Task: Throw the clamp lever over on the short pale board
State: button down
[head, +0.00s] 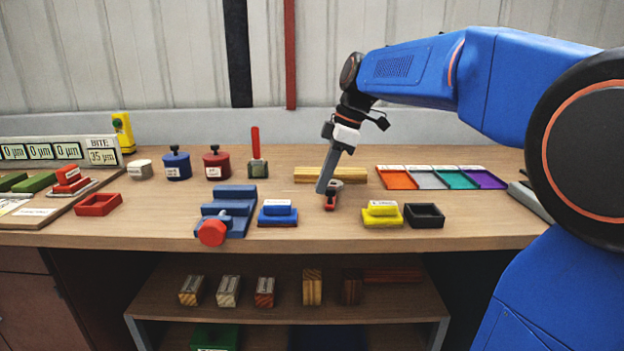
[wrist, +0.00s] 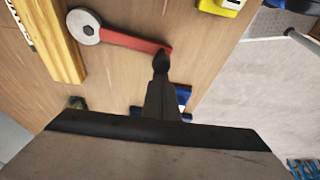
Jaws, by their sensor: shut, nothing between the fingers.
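The short pale board (head: 308,174) lies on the bench, left of the trays; its edge also shows in the wrist view (wrist: 55,45). The clamp lever (head: 330,205) lies flat in front of it. In the wrist view the lever has a red handle (wrist: 135,42) and a round grey hub (wrist: 85,27) beside the board's long edge. My gripper (head: 322,190) reaches down to the lever. In the wrist view my gripper (wrist: 161,62) is shut and empty, its tip at the handle's free end. I cannot tell whether it touches, and the fingers hide part of the bench.
A blue block (head: 277,213) stands left of the lever, a yellow block (head: 382,215) and a black tray (head: 425,215) to the right. Coloured trays (head: 440,179) lie behind right. A blue fixture with a red knob (head: 212,232) is front left. Bare bench lies between them.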

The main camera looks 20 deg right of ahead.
jog(key=shift+s+d+n, duration=0.3)
jog(key=shift+d+n, duration=0.1)
jog(key=shift+d, duration=0.2)
jog(key=shift+s+d, duration=0.25)
jog(key=shift+d, duration=0.35)
jog(key=shift+a, duration=0.5)
jog(key=a, duration=0.3)
jog(key=shift+w+a+r, duration=0.1)
jog(key=shift+w+r, duration=0.15)
jog(key=w+v, duration=0.1)
jog(key=v, duration=0.8)
jog(key=shift+s+r, duration=0.25)
jog(key=shift+r, duration=0.05)
